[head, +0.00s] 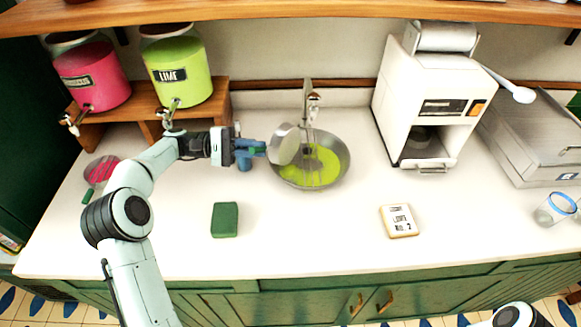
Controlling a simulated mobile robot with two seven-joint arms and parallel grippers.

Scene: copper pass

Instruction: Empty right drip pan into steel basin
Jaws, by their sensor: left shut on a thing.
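My left gripper (244,150) is shut on the blue handle of a round metal drip pan (285,145). The pan is steeply tilted over the left rim of the steel basin (341,170). The pan's inside is turned away, so I cannot tell whether anything is left in it. Bright lime-green liquid (318,178) lies in the basin. Another drip pan (101,168) with pink-red content and a green handle stands on the counter at the left, below the dispensers. My right gripper is out of view.
A tap (307,98) rises behind the basin. Pink (92,77) and lime (178,70) dispensers stand on a wooden rack (215,98). A green sponge (225,220) and a lettered white block (398,221) lie in front. A white machine (425,95) stands right; the front middle counter is clear.

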